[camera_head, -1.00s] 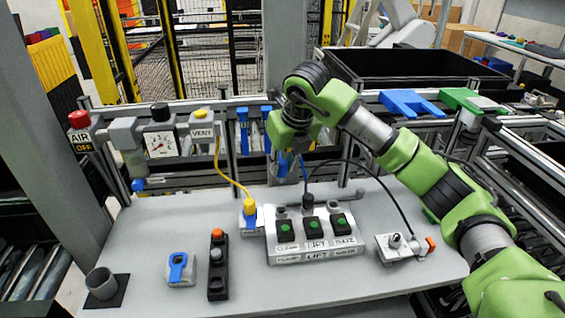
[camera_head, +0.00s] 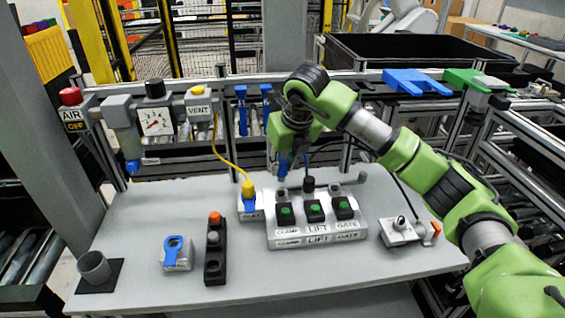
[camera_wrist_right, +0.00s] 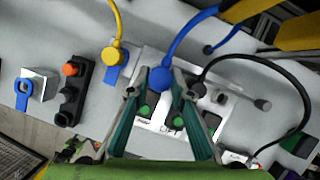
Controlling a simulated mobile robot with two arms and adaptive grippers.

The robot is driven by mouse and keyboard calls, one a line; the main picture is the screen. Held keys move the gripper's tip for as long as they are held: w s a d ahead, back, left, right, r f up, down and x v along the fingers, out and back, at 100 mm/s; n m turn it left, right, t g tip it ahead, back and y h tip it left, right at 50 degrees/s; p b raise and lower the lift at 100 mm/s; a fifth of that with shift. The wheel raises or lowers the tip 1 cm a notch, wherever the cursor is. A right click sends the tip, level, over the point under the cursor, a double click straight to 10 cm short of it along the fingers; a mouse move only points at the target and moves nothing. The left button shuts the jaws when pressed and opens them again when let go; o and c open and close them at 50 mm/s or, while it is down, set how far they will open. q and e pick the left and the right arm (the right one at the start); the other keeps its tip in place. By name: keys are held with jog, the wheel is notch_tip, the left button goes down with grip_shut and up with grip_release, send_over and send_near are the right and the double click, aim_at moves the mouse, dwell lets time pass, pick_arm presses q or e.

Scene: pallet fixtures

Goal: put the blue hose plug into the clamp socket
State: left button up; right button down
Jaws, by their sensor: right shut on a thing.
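My right gripper (camera_head: 284,160) is shut on the blue hose plug (camera_head: 283,168), which hangs above the back left of the grey manifold block. In the right wrist view the plug (camera_wrist_right: 160,77) sits between the two fingertips (camera_wrist_right: 160,88), with its blue hose curving up and right. The clamp socket (camera_head: 281,191) is at the block's left, behind the CLAMP button. The plug is over or close to it; I cannot tell whether they touch. In the wrist view the plug and fingers hide that socket. My left gripper is out of view.
A black-hosed plug (camera_head: 308,185) stands in the middle LIFT position, close beside my gripper. A yellow-hosed plug (camera_head: 247,188) stands left of the block (camera_head: 318,237). A grey valve box (camera_head: 398,232) is at the right. The front of the table (camera_head: 330,275) is clear.

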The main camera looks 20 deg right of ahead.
aim_at(283, 181)
jog(key=shift+f+b, duration=1.05)
jog(key=shift+f, duration=0.6)
jog(key=shift+f+b, duration=1.4)
dwell(0.5)
jog(key=c, duration=1.7)
grip_release()
jog(key=v, duration=1.2)
jog(key=shift+r, duration=0.1)
jog(key=shift+w, duration=0.1)
